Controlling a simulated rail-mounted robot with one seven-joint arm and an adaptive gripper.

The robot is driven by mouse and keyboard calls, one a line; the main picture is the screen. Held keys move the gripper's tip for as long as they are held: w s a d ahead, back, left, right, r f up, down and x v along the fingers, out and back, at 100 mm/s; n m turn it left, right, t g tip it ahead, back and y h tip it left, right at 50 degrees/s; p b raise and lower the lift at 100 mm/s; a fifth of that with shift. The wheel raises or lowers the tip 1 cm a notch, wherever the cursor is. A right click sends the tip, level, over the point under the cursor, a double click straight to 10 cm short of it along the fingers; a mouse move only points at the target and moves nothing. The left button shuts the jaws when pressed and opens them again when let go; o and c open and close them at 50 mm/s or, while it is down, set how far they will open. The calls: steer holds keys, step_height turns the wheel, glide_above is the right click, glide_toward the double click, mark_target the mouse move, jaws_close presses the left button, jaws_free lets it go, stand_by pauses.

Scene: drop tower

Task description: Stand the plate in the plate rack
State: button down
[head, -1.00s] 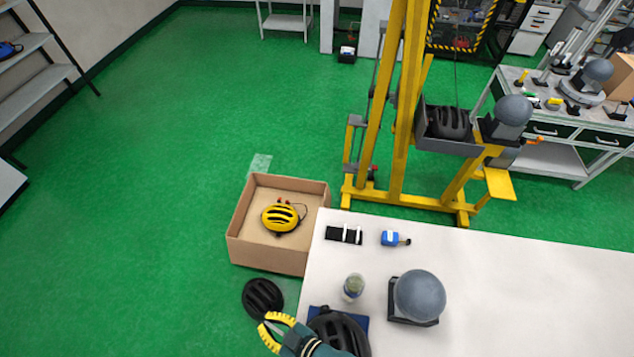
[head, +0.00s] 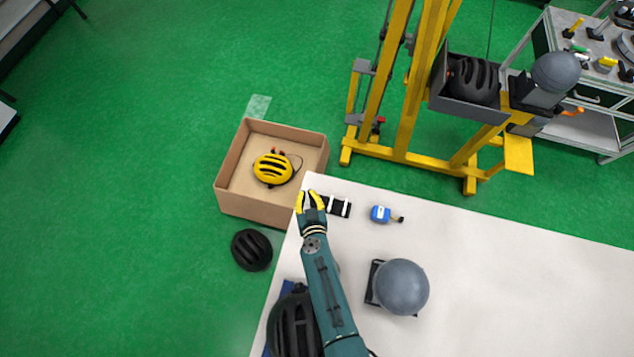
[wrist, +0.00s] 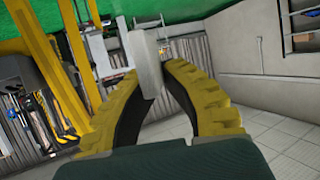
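I see no plate and no plate rack in either view. My gripper (head: 308,196) is at the table's back left corner, beside a black item with white bands (head: 338,207). In the wrist view its two yellow fingers (wrist: 152,75) stand apart, with a pale grey block shape (wrist: 148,62) between the tips. I cannot tell whether that shape is held or lies behind them. My forearm hides part of the table.
A cardboard box (head: 228,205) with a yellow helmet (head: 272,169) stands left of the white table (head: 500,285). A black helmet (head: 252,250) is on the floor. The table bears another black helmet (head: 294,328), a grey dome (head: 401,287) and a blue item (head: 380,214). A yellow tower (head: 407,100) stands behind.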

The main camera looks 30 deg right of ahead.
steer(key=w+d+f+m+g+h+b, duration=0.1)
steer(key=d+f+h+b, duration=0.1)
steer(key=f+b, duration=0.2)
steer(key=w+d+f+m+g+h+b, duration=0.1)
steer(key=w+f+m+b, duration=0.1)
steer(key=f, duration=0.4)
steer(key=w+d+f+m+h+b, duration=0.1)
steer(key=d+f+m+h+b, duration=0.1)
steer(key=f+b, duration=0.3)
steer(key=shift+w+d+f+g+h+b, duration=0.1)
steer(key=shift+w+d+g+h+b, duration=0.2)
steer(key=shift+d+g+b, duration=0.1)
steer(key=shift+s+f+b, duration=0.1)
steer(key=shift+f+b, duration=0.4)
steer(key=shift+f, duration=0.1)
steer(key=c, duration=1.2)
jaws_free()
steer(key=shift+o, duration=0.2)
steer(key=shift+s+a, duration=0.1)
steer(key=shift+a, duration=0.05)
steer(key=v, duration=1.1)
steer(key=shift+s+a+r, duration=0.15)
steer(key=shift+s+r, duration=0.1)
steer(key=shift+s, duration=0.05)
